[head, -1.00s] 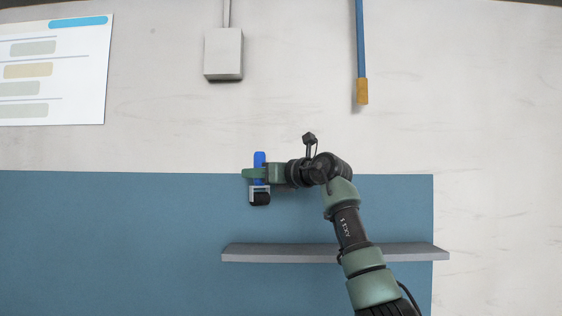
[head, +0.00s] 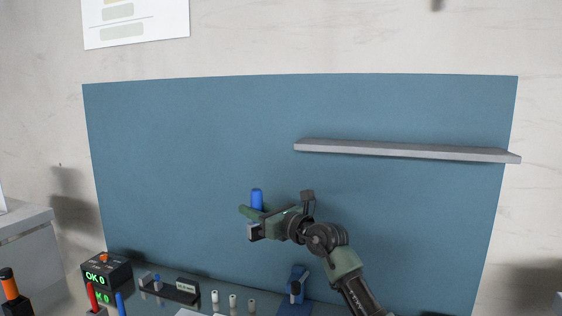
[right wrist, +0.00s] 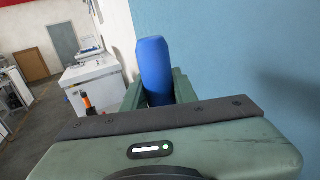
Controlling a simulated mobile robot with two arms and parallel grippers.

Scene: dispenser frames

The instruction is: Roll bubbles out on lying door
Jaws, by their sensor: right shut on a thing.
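My right gripper (head: 258,213) is shut on the blue handle of a small roller (head: 257,198). The blue handle points up and the dark, grey-framed head hangs below the green fingers. In the right wrist view the handle (right wrist: 154,70) stands between the fingers. The roller is held up in front of the blue wall panel, above the bench. A small part of a pale flat piece (head: 188,313) shows at the bottom edge; I cannot tell if it is the door. No bubbles show. My left gripper is out of view.
The dark bench (head: 215,285) holds a counter box (head: 105,272) reading OK 0, a small rack (head: 170,290), several pale pegs and a blue stand (head: 295,288). A grey shelf (head: 405,151) juts from the panel. Air around the roller looks clear.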

